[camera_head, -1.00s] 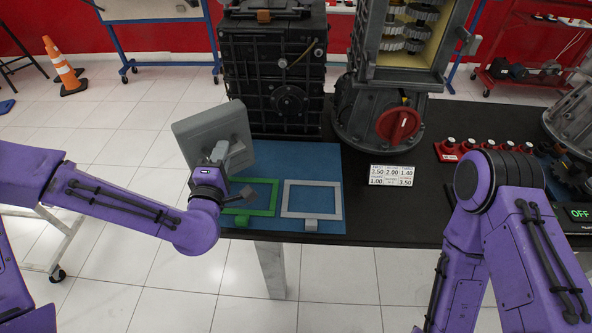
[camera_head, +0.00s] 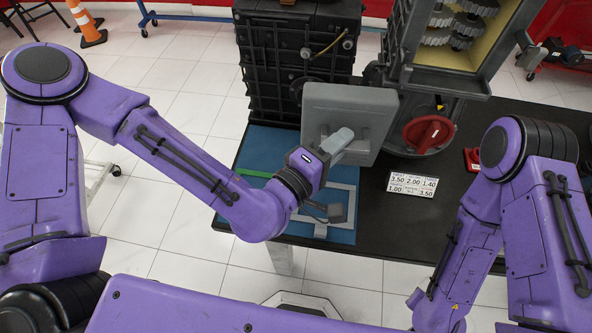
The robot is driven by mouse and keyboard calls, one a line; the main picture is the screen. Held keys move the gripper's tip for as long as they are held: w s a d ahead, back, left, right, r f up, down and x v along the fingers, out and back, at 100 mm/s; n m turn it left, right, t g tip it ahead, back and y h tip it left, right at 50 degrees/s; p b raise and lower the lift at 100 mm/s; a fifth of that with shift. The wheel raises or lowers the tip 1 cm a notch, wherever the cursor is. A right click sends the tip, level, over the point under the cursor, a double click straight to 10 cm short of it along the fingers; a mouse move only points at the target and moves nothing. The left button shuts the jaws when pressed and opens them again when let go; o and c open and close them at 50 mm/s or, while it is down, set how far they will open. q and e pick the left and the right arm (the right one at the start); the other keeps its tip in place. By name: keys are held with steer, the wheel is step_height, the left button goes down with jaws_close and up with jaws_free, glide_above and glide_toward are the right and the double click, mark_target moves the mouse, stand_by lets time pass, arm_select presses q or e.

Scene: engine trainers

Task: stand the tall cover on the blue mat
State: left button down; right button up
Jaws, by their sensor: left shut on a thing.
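The tall cover (camera_head: 348,97) is a grey, roughly square plate with rounded corners. My left gripper (camera_head: 335,148) is shut on the near side of it. The cover looks upright and a little tilted, in front of the machines and over the far right part of the blue mat (camera_head: 263,150). I cannot tell whether its lower edge touches anything.
A black gearbox block (camera_head: 295,60) stands behind the mat. A grey housing with gears and a red knob (camera_head: 428,134) stands close behind the cover on its right. A white number card (camera_head: 412,184) lies on the dark table (camera_head: 385,225), which has bare room around the card.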

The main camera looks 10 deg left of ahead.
mark_target(349, 150)
arm_select(q)
steer(key=shift+s+d+r+h, duration=0.4)
steer(key=shift+s+d+r, duration=0.25)
steer(key=shift+s+d+r+m, duration=0.1)
steer(key=shift+s+d+m, duration=0.1)
steer(key=shift+s+m, duration=0.2)
steer(key=w+f+b, duration=0.1)
steer(key=b, duration=0.1)
steer(key=w+f+b, duration=0.1)
steer(key=b, duration=0.1)
steer(key=shift+a, duration=0.25)
steer(key=w, duration=0.2)
steer(key=w+a+f, duration=0.1)
steer(key=w, duration=0.1)
steer(key=w+f, duration=0.1)
steer(key=w, duration=0.2)
steer(key=shift+a+f, duration=0.1)
steer(key=shift+a, duration=0.25)
steer(key=w+a+f+b, duration=0.1)
steer(key=w+f+b, duration=0.3)
steer(key=f+b, duration=0.2)
step_height(349, 150, down, 3)
steer(key=shift+w+r, duration=0.2)
steer(key=shift+w, duration=0.1)
